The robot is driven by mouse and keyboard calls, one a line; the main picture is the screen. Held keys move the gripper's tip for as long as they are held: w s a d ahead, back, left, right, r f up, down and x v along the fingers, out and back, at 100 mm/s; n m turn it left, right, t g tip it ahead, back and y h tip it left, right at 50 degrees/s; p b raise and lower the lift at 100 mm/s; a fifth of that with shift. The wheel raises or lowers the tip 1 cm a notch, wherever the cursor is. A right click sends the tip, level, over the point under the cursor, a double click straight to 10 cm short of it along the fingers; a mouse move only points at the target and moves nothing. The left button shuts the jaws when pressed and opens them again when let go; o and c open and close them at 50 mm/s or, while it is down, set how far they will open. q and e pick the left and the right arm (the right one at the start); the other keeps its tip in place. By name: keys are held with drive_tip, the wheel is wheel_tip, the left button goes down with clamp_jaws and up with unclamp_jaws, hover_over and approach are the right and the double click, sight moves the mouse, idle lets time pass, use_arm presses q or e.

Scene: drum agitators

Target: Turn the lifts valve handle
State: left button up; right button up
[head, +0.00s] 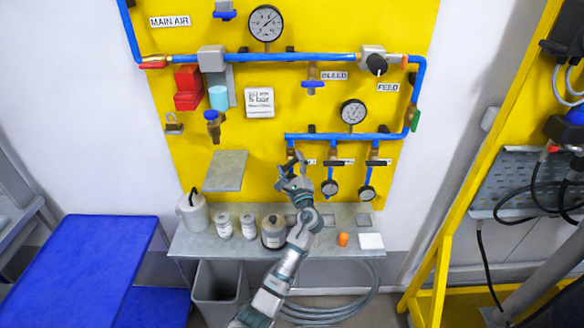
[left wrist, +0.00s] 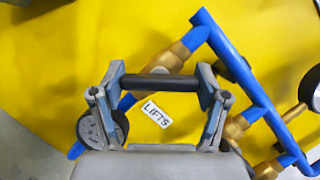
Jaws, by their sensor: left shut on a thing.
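My left gripper (head: 294,182) reaches up to the leftmost of three small valves under the lower blue pipe. In the left wrist view my left gripper (left wrist: 160,84) has its two fingers on the ends of a black bar handle (left wrist: 158,83), shut on it. The handle lies nearly level in that picture, crossing a brass valve body (left wrist: 176,57) on a slanted blue pipe. A white LIFTS label (left wrist: 156,114) shows between the fingers. My right gripper is not in view.
A gauge (left wrist: 98,130) sits partly behind the left finger. Other brass valves (left wrist: 236,126) and a gauge (left wrist: 312,88) are close on the right. Below, a grey shelf (head: 195,245) holds canisters, an orange item (head: 343,239) and a white block (head: 370,241).

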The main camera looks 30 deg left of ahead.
use_arm(q)
drive_tip(key=shift+f+n+g, duration=0.1)
drive_tip(key=shift+n+g, duration=0.4)
drive_tip(key=shift+n, duration=0.7)
drive_tip(key=n+g, duration=0.1)
drive_tip(key=n, duration=0.2)
drive_tip(key=shift+n+g+h, duration=0.3)
drive_tip(key=shift+n+g, duration=0.3)
drive_tip(key=shift+n, duration=1.4)
drive_tip(key=shift+f+n+g+h, duration=0.2)
drive_tip(key=shift+n+g+h, duration=0.1)
drive_tip(key=shift+n+h, duration=0.1)
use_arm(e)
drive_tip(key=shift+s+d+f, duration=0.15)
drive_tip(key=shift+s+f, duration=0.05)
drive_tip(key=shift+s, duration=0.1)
use_arm(q)
drive_tip(key=o, duration=1.2)
drive_tip(key=shift+s, duration=0.1)
drive_tip(key=shift+a+r, duration=0.1)
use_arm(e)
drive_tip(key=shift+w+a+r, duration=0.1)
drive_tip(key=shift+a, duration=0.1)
